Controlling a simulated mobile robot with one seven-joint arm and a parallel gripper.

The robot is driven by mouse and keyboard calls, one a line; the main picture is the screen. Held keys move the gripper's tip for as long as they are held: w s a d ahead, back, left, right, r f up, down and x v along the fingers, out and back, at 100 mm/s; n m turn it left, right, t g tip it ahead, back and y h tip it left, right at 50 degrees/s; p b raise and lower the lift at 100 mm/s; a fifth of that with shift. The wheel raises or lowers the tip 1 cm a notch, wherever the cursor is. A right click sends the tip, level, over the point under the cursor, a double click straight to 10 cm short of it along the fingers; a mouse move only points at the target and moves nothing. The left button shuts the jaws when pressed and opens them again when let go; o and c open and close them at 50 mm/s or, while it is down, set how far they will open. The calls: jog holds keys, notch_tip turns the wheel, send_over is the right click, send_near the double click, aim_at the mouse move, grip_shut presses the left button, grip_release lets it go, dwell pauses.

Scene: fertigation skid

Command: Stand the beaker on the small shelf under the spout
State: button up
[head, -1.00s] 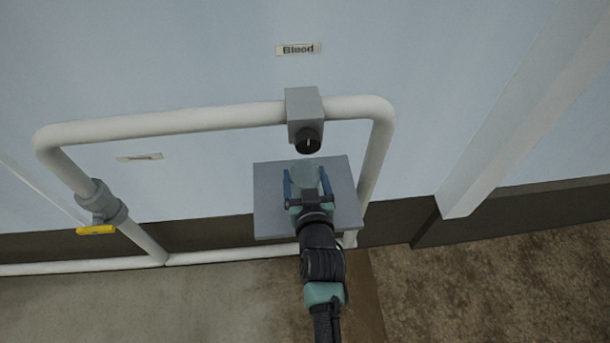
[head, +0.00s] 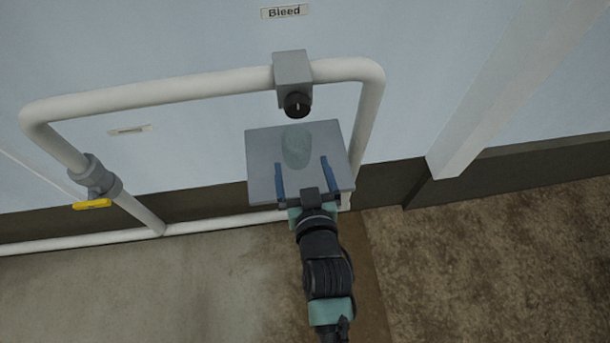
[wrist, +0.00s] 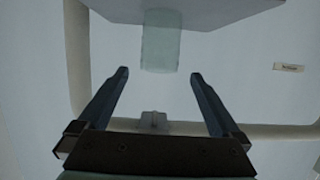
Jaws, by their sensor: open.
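The beaker (head: 296,147), greenish and see-through, stands on the small grey shelf (head: 262,160), below the dark spout (head: 298,104) in the head view. My gripper (head: 302,168) is open, its two blue fingers apart and empty, on the near side of the beaker. In the wrist view the beaker (wrist: 161,42) is beyond the fingertips of my gripper (wrist: 159,75), with a gap between them. The shelf (wrist: 215,12) also shows there at the top edge.
A white pipe (head: 150,92) frames the shelf and runs down on both sides. A valve with a yellow handle (head: 92,204) is at the left. A "Bleed" label (head: 285,12) is on the wall above. The floor in front is clear.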

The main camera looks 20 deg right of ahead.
jog(key=shift+v, duration=1.55)
